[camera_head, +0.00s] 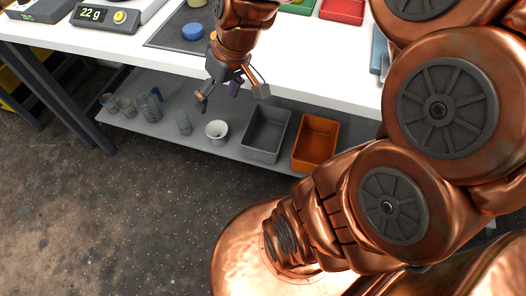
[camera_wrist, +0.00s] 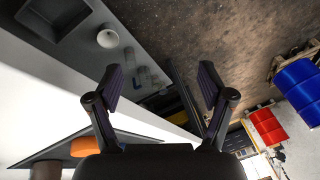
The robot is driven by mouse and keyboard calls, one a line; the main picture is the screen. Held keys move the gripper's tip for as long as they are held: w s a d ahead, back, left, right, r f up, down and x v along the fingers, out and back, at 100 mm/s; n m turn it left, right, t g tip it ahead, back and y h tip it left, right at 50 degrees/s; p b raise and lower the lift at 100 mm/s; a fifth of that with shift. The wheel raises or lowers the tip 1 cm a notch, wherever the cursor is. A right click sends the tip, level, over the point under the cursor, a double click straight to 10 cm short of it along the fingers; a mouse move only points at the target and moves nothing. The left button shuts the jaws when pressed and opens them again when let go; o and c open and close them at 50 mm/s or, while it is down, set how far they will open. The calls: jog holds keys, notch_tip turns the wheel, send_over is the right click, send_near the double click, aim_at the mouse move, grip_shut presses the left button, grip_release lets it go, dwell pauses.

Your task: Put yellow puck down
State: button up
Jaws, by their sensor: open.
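A yellow piece (camera_head: 197,3), which looks like a puck, is on the dark mat (camera_head: 165,40) and cut off by the top edge of the head view. A blue puck (camera_head: 193,32) lies nearer on the same mat. My gripper (camera_head: 232,92) is open and points down in front of the table's front edge, apart from the pucks. The wrist view shows its two fingers (camera_wrist: 160,85) spread with nothing between them. An orange round piece (camera_wrist: 86,147) is left of the fingers there.
The white table (camera_head: 300,70) carries a scale (camera_head: 105,17) at left and green and red trays (camera_head: 342,10) at the back. The lower shelf holds glass beakers (camera_head: 150,107), a white cup (camera_head: 216,131), a grey bin (camera_head: 265,133) and an orange bin (camera_head: 316,142). Floor in front is clear.

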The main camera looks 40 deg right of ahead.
jog(key=s+a+f+g+h, duration=0.1)
jog(key=s+f+g, duration=0.1)
jog(key=s, duration=0.7)
jog(key=s+a+f+m+g+h, duration=0.1)
jog(key=s+g+h, duration=0.1)
jog(key=s, duration=0.7)
jog(key=shift+s+f+g, duration=0.15)
jog(key=shift+f+g, duration=0.25)
jog(key=s+p+v, duration=0.3)
jog(key=p+v, duration=0.9)
jog(key=v, duration=0.1)
jog(key=shift+w+r+t, duration=0.3)
jog(key=shift+w+t, duration=0.1)
